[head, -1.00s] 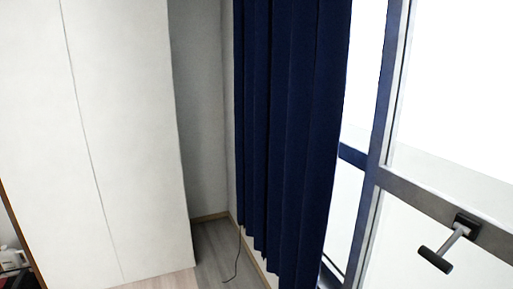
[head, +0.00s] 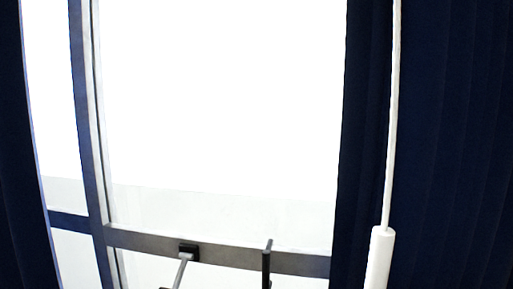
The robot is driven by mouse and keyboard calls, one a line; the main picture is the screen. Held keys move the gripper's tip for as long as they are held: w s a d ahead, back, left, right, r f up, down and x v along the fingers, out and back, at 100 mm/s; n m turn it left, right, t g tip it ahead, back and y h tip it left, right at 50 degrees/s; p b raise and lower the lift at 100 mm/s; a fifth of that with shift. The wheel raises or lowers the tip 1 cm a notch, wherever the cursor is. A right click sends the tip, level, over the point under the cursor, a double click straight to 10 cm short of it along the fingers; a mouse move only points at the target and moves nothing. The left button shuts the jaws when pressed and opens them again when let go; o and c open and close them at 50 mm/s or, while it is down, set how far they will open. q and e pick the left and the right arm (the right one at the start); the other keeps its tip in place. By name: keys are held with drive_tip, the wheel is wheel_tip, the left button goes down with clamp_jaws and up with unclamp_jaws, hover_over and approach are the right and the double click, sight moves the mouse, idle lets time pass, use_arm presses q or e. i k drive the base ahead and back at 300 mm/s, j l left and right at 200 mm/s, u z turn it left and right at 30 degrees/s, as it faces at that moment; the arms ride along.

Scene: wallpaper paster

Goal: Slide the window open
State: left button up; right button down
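The window (head: 215,110) fills the middle of the head view, with bright glass in a grey frame. A grey upright (head: 90,130) stands at its left, and a grey crossbar (head: 225,252) runs along the lower part. A black square mount (head: 188,251) with a grey rod sits on the crossbar; its lower end is cut off by the picture edge. A dark upright piece (head: 266,265) stands in front of the crossbar to its right; I cannot tell whether it is a window handle. Neither of my grippers shows.
A dark blue curtain (head: 450,150) hangs at the right, and another (head: 20,180) at the far left. A thin white rod (head: 391,120) with a thicker white lower end (head: 380,260) stands upright before the right curtain. The floor is out of view.

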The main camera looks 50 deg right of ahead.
sight(269, 258)
drive_tip(key=z, duration=1.3)
drive_tip(key=j+u, duration=0.15)
drive_tip(key=j, duration=0.15)
drive_tip(key=k, duration=0.05)
